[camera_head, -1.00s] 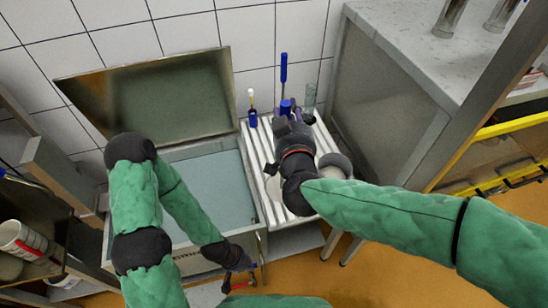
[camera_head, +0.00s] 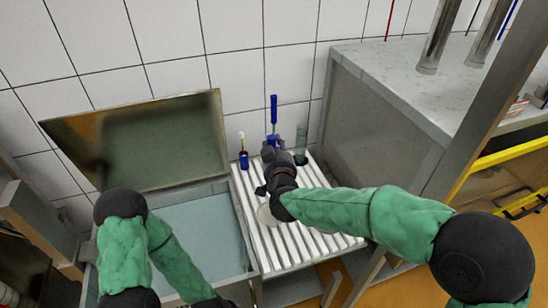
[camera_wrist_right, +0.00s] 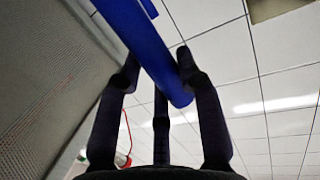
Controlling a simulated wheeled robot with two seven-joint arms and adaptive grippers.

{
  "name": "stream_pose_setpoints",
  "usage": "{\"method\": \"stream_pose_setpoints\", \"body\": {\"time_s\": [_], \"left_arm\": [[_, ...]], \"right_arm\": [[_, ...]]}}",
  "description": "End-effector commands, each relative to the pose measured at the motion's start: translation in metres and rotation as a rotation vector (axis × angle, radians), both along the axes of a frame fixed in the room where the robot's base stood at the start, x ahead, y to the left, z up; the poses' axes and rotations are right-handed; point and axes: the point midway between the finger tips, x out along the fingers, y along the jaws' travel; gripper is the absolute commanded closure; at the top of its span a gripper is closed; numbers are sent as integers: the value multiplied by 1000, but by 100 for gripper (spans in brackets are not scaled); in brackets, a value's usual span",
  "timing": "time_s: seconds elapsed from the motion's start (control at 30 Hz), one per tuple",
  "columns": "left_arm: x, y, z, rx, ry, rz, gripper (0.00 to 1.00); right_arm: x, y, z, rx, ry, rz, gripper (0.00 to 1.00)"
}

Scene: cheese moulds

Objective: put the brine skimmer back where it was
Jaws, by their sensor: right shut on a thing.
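In the head view, the brine skimmer's blue handle (camera_head: 274,108) stands upright at the back of the white slatted drainboard. My right gripper (camera_head: 274,148) is around the blue tool at its lower part. In the right wrist view, the blue handle (camera_wrist_right: 150,48) slants between the fingers of the right gripper (camera_wrist_right: 158,80), which is shut on it. The skimmer's lower end is hidden behind the gripper. My left arm reaches down to the bottom edge of the head view, and its gripper is out of frame.
The slatted drainboard (camera_head: 290,245) has bare room at its front. A small blue brush-like item (camera_head: 243,155) and a clear cylinder (camera_head: 301,142) stand beside the skimmer. An open-lidded vat (camera_head: 190,225) is at left, a grey cabinet (camera_head: 380,125) at right.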

Motion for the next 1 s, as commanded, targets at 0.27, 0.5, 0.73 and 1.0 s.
{"method": "stream_pose_setpoints", "body": {"time_s": [0.27, 0.5, 0.73, 1.0], "left_arm": [[0, 0, -11, 0, 0, 0, 100], [0, 0, -11, 0, 0, 0, 100], [0, 0, -14, 0, 0, 0, 100], [0, 0, -13, 0, 0, 0, 100]], "right_arm": [[7, 0, -33, -1, -1, -1, 100], [7, 0, -36, 1, -4, -1, 100], [7, 0, -40, 1, -3, 0, 100], [6, 1, -41, -1, 2, 0, 40]]}}
